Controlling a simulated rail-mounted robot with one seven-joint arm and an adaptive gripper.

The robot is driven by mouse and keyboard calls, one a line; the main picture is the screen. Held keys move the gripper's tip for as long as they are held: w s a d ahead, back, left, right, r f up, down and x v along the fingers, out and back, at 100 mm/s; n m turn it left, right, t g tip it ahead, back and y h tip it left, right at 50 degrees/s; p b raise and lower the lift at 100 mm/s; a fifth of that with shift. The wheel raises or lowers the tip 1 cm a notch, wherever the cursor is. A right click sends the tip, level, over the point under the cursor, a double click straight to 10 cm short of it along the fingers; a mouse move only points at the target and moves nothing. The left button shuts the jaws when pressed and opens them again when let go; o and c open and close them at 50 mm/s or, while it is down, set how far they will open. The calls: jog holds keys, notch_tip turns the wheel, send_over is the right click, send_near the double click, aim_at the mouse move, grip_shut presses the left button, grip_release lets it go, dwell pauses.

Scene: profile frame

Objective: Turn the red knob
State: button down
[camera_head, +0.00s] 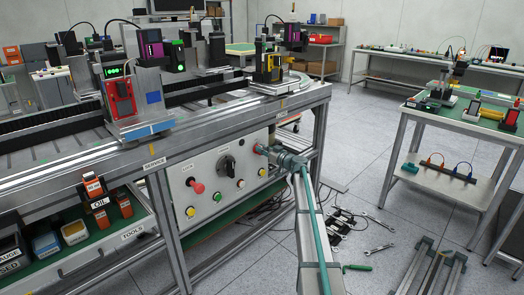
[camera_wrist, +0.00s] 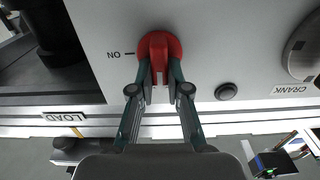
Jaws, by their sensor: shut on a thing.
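The red knob (camera_wrist: 159,45) is a round disc with a raised bar handle, mounted on a light grey panel. In the wrist view, my gripper (camera_wrist: 160,82) has its two fingers on either side of the lower part of the handle, shut on it. The handle points along the fingers. An upside-down ON label (camera_wrist: 114,55) with a dash sits left of the knob. In the head view, my gripper (camera_head: 268,151) reaches the right end of the panel, and a small part of the red knob (camera_head: 260,148) shows beside it.
The control panel (camera_head: 212,166) also carries a red mushroom button (camera_head: 197,186), a black rotary switch (camera_head: 227,165) and several small buttons. In the wrist view, a black button (camera_wrist: 226,91) lies right of the knob. Wrenches (camera_head: 379,248) and cables lie on the floor.

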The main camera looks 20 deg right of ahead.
jog(key=shift+w+d+f+m, duration=0.1)
jog(key=shift+d+f+m, duration=0.1)
jog(key=shift+m, duration=2.75)
jog(key=shift+w+d+f+m, duration=0.1)
jog(key=shift+d+f+m, duration=0.1)
jog(key=shift+m, duration=2.8)
jog(key=shift+d+f+m, duration=0.15)
jog(key=shift+f+m, duration=0.05)
jog(key=shift+m, duration=2.75)
jog(key=c, duration=1.1)
grip_release()
jog(key=shift+c, duration=0.2)
jog(key=v, duration=1.2)
